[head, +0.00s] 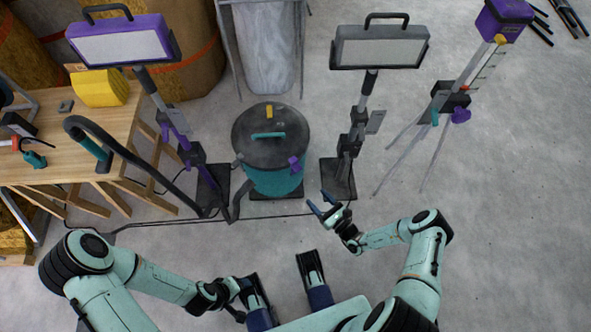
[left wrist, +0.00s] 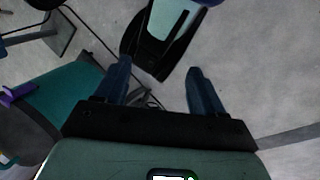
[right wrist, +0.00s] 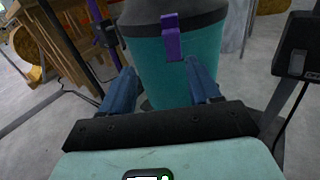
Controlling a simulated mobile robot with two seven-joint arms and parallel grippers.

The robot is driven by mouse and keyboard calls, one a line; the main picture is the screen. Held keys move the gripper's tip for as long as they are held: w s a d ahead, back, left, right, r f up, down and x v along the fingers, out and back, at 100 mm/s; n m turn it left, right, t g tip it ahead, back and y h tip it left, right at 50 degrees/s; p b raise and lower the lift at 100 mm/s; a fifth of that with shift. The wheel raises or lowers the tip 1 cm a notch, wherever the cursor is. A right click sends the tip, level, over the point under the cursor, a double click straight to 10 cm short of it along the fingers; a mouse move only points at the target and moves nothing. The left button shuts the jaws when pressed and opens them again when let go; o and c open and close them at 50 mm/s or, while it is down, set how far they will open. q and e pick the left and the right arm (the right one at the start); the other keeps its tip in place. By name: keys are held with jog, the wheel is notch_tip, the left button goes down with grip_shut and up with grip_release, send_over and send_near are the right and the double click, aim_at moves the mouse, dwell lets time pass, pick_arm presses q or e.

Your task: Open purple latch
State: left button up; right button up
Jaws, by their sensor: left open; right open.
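A purple latch (head: 295,163) sits on the right front side of a teal bucket vacuum (head: 275,183) with a dark lid (head: 262,150). The latch (right wrist: 171,38) also shows upright on the vacuum's front in the right wrist view, across the rim between lid and teal body. My right gripper (head: 322,205) is open and empty, in front of the vacuum and apart from the latch. My left gripper (head: 243,287) is low and near my base; in the left wrist view (left wrist: 165,85) its fingers are spread and empty. That view also shows the latch (left wrist: 18,94) at its left edge.
A purple work lamp (head: 120,45) stands left of the vacuum and a grey work lamp (head: 380,50) right of it. A tripod (head: 440,110) stands at the right.

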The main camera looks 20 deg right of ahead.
aim_at(297, 170)
pick_arm(q)
jog(key=shift+t+y, duration=0.4)
jog(key=shift+t, duration=0.2)
jog(key=shift+w+a+f+b, duration=0.3)
jog(key=shift+w+f+b, duration=0.25)
jog(key=shift+w, duration=0.15)
jog(key=shift+w+a+f+b, duration=0.4)
jog(key=shift+w+f, duration=0.15)
jog(key=shift+w, duration=0.15)
jog(key=shift+w+a+f+b, duration=0.25)
jog(key=shift+w+f+b, duration=0.3)
jog(key=shift+w, duration=0.15)
pick_arm(e)
jog(key=d+x, duration=0.1)
jog(key=x, duration=1.2)
jog(key=shift+w+d+m+t+h, duration=0.25)
jog(key=shift+d+m+t+h, duration=0.05)
jog(key=shift+d+h, duration=0.1)
jog(key=shift+r, duration=0.1)
